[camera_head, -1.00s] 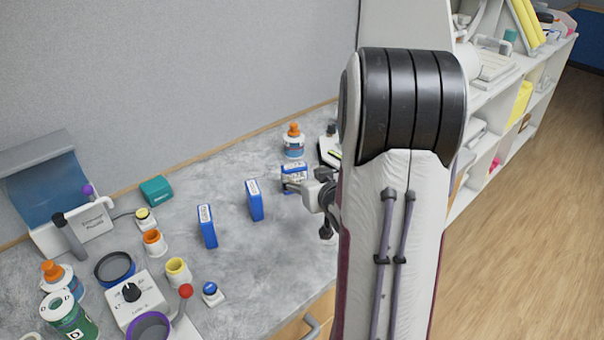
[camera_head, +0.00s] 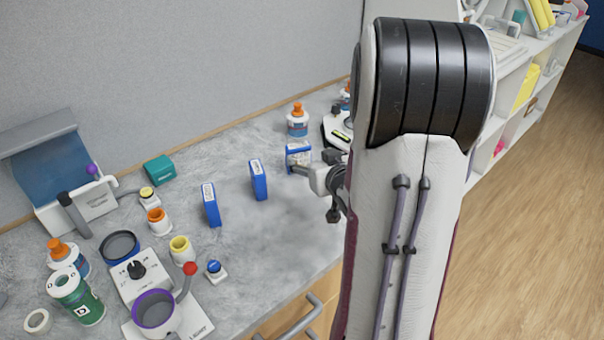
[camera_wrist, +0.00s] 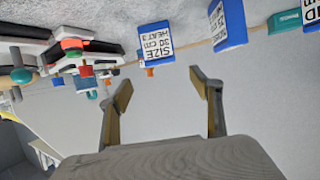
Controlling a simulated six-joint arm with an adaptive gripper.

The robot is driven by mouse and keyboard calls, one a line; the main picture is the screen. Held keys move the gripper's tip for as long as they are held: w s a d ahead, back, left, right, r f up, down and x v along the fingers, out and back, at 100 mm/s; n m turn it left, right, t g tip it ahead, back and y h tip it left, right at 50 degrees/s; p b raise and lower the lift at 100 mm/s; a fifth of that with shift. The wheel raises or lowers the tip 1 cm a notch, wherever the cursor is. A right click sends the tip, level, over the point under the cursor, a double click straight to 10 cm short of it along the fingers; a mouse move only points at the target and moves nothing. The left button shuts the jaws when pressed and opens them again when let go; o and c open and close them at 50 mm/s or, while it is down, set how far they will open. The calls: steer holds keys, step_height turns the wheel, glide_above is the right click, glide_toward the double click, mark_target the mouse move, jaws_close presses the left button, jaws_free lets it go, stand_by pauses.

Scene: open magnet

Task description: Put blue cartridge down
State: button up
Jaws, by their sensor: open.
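Three blue cartridges with white labels stand upright in a row on the grey counter. The right one (camera_head: 298,156) is closest to my gripper (camera_head: 311,164); the middle one (camera_head: 258,181) and left one (camera_head: 211,206) stand apart from it. In the wrist view, which appears upside down, my gripper (camera_wrist: 163,88) is open with nothing between its fingers. The nearest cartridge (camera_wrist: 155,42), with its printed label showing, is just beyond the fingertips. My arm hides part of the counter on the right in the head view.
A white bottle with an orange cap (camera_head: 297,122) stands behind the right cartridge. A black-and-white device (camera_head: 338,130) is beside it, partly hidden. Jars, a knob box (camera_head: 139,277) and a blue button (camera_head: 214,269) fill the left. The counter in front of the cartridges is clear.

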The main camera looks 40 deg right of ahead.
steer(key=s+a+r+n+g+y, duration=0.15)
steer(key=a+r, duration=0.25)
steer(key=a, duration=0.4)
steer(key=s+a+r+g+h, duration=0.1)
steer(key=s+a+r+g, duration=0.15)
steer(key=a, duration=0.55)
steer(key=s+a+r+n+g+y, duration=0.2)
steer(key=s+a+n+y, duration=0.1)
steer(key=s+a, duration=1.3)
steer(key=shift+s+a+g+y, duration=0.15)
steer(key=shift+s+g+y, duration=0.25)
steer(key=shift+s+y, duration=0.55)
